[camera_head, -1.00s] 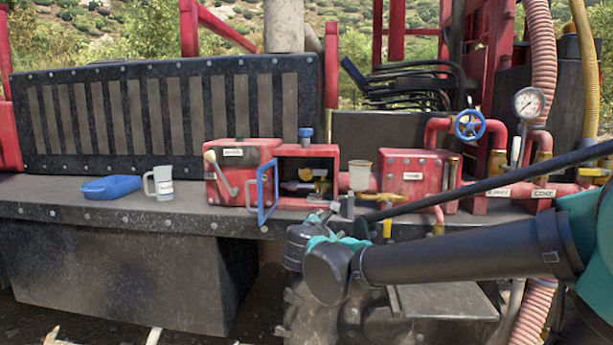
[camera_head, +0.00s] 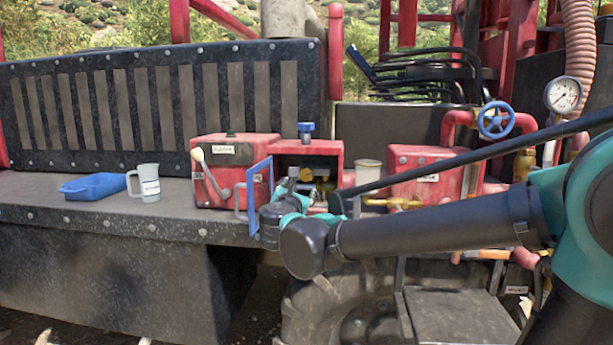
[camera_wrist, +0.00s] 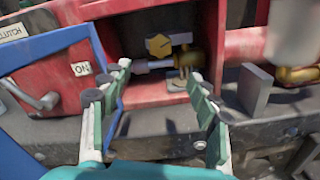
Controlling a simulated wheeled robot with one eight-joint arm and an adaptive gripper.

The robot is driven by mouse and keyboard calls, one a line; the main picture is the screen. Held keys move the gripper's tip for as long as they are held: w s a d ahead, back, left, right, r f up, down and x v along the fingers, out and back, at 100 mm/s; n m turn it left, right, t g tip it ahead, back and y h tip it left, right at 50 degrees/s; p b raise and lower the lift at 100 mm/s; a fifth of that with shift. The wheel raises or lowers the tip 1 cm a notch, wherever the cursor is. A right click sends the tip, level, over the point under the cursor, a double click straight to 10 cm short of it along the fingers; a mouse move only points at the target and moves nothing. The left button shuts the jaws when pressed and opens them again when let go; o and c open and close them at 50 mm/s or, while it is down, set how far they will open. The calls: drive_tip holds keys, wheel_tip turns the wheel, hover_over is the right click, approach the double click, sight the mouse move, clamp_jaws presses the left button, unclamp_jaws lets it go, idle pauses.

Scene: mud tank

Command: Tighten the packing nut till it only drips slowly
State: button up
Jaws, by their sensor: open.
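A red housing (camera_head: 296,149) with an open front stands on the dark deck. Inside it is brass hardware, seen in the wrist view as a yellow hex nut (camera_wrist: 158,46) and a brass fitting (camera_wrist: 187,59) on a grey shaft (camera_wrist: 150,66). I cannot tell for sure which piece is the packing nut. No drip shows. My gripper (camera_wrist: 158,73) is open and empty, its two fingers in front of the opening, with the shaft and brass parts beyond and between the tips. In the head view my arm partly hides the opening.
A blue door frame (camera_head: 260,195) stands open left of the opening, close to my left finger. A grey plate (camera_wrist: 255,88) stands to the right. A blue handwheel (camera_head: 496,120) is right.

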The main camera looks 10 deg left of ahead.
sight(306, 176)
drive_tip(key=w, duration=1.5)
drive_tip(key=shift+w+d, duration=0.25)
drive_tip(key=shift+d, duration=0.05)
drive_tip(key=shift+c, duration=0.3)
drive_tip(key=c, duration=1.1)
drive_tip(key=m, duration=0.4)
drive_tip(key=shift+m, duration=1.7)
